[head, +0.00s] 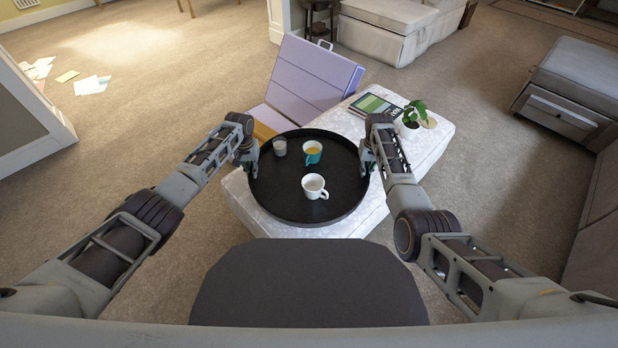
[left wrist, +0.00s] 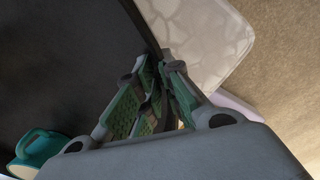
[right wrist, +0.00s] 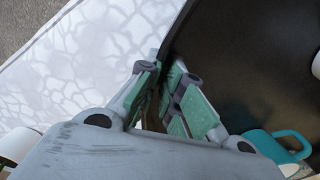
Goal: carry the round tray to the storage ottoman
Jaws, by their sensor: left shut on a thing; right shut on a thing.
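My right gripper (head: 367,163) is shut on the right rim, also seen in the right wrist view (right wrist: 166,65). The tray overlaps a low, white-patterned ottoman (head: 420,150); I cannot tell whether they touch.
A potted plant (head: 413,112) and books (head: 376,106) occupy the ottoman's far right end. A grey sofa (head: 595,220) is at right. Papers (head: 90,85) lie on the left floor. Carpet is clear at left.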

